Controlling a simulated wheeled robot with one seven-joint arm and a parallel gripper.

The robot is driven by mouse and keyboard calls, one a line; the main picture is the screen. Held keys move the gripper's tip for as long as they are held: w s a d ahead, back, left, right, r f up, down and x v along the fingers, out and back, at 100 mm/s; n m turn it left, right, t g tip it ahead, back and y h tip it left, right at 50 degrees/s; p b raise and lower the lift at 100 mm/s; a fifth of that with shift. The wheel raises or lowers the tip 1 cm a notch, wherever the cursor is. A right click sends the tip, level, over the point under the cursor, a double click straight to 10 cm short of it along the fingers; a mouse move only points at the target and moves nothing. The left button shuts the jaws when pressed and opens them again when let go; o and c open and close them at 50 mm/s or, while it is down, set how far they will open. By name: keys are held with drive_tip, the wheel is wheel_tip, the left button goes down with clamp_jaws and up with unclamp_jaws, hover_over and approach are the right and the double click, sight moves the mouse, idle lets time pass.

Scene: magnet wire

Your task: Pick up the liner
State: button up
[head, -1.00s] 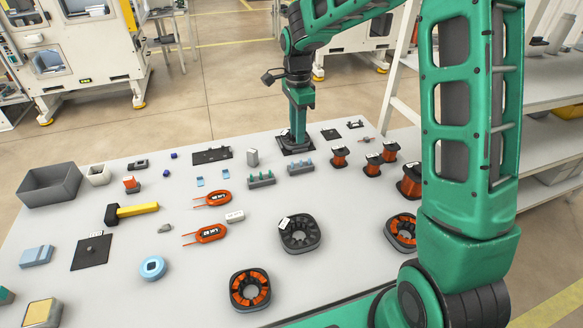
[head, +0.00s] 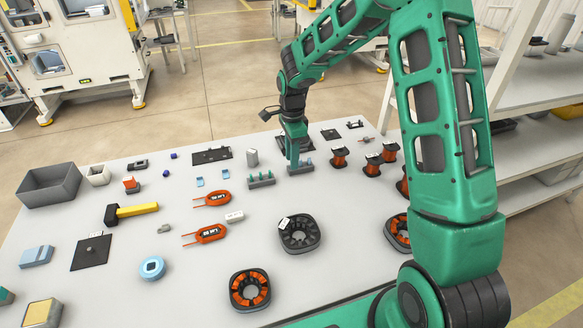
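I cannot tell for sure which piece is the liner. A grey rack (head: 301,170) with small blue upright pieces stands on the table behind the black ring-shaped stator (head: 300,233). My gripper (head: 293,162) points down at the left part of this rack and hides some of its pieces. Its fingertips are too small to tell whether they are open, or whether they touch a piece. A similar rack (head: 261,181) with green pieces stands to the left. Two small flat light-blue pieces (head: 200,182) (head: 223,173) lie further left.
Several copper wire spools (head: 372,166) stand right of the racks. A stator with orange windings (head: 249,290) lies in front. Two orange tools (head: 211,233) (head: 212,198), a yellow-handled hammer (head: 132,212) and a grey bin (head: 48,186) are left.

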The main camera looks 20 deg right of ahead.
drive_tip(key=shift+f, duration=0.35)
drive_tip(key=shift+c, duration=0.6)
clamp_jaws()
drive_tip(key=shift+r, duration=0.1)
